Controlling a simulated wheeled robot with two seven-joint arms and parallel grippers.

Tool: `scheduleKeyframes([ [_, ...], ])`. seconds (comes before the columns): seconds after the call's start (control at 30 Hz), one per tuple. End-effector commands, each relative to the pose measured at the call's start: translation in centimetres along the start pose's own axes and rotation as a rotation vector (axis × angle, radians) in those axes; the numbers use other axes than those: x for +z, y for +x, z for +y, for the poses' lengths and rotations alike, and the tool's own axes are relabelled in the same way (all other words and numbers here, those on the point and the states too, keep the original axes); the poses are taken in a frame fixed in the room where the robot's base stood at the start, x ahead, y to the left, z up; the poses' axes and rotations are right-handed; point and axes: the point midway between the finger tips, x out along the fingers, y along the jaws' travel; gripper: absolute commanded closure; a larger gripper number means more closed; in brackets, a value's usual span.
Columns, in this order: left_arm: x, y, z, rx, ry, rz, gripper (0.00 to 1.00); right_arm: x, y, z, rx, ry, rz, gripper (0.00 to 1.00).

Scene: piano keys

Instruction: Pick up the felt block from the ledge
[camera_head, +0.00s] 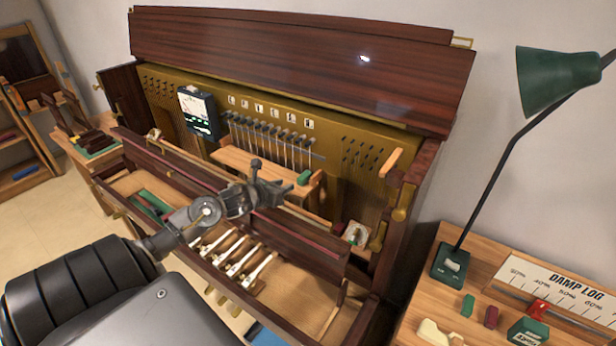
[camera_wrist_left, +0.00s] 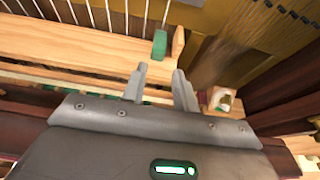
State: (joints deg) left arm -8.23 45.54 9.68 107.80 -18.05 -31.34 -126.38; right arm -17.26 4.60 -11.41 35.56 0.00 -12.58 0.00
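The green felt block (camera_head: 305,177) sits at the right end of the wooden ledge (camera_head: 240,166) inside the piano. It also shows in the left wrist view (camera_wrist_left: 159,44), close to the ledge's front edge and beside a raised wooden end piece. My left gripper (camera_head: 272,179) is in front of the ledge, to the left of the block in the head view. In the left wrist view its two fingers (camera_wrist_left: 160,78) are apart with nothing between them, and the block is just beyond the tips, not touched. My right gripper is not in view.
Thin metal rods (camera_head: 275,143) stand behind the ledge. A dark wooden rail (camera_head: 300,245) crosses in front, with white-ended keys (camera_head: 243,262) below. A small box (camera_head: 355,233) stands to the right. A side table (camera_head: 425,310) holds a green lamp (camera_head: 450,264) and small blocks.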

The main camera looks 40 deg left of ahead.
Motion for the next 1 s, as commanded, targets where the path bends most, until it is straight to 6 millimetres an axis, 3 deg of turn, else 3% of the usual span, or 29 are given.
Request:
scheduleKeyframes([
  [0.17, 0.2, 2.6, 0.2, 0.004, -0.006, -0.001, 0.71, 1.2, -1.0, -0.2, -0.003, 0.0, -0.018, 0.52],
  [0.3, 0.2, 4.0, 0.1, 0.002, -0.004, 0.0, 0.71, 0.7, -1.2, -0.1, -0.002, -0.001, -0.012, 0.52],
  [0.53, 0.2, 4.7, -0.1, -0.001, -0.002, -0.001, 0.71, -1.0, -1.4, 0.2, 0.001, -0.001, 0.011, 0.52],
  [0.77, 0.9, 7.3, -0.3, 0.0, -0.007, 0.0, 0.71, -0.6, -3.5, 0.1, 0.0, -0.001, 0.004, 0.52],
  [1.0, 0.5, 9.5, -0.3, -0.001, -0.002, -0.001, 0.71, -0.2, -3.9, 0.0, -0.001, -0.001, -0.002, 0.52],
])
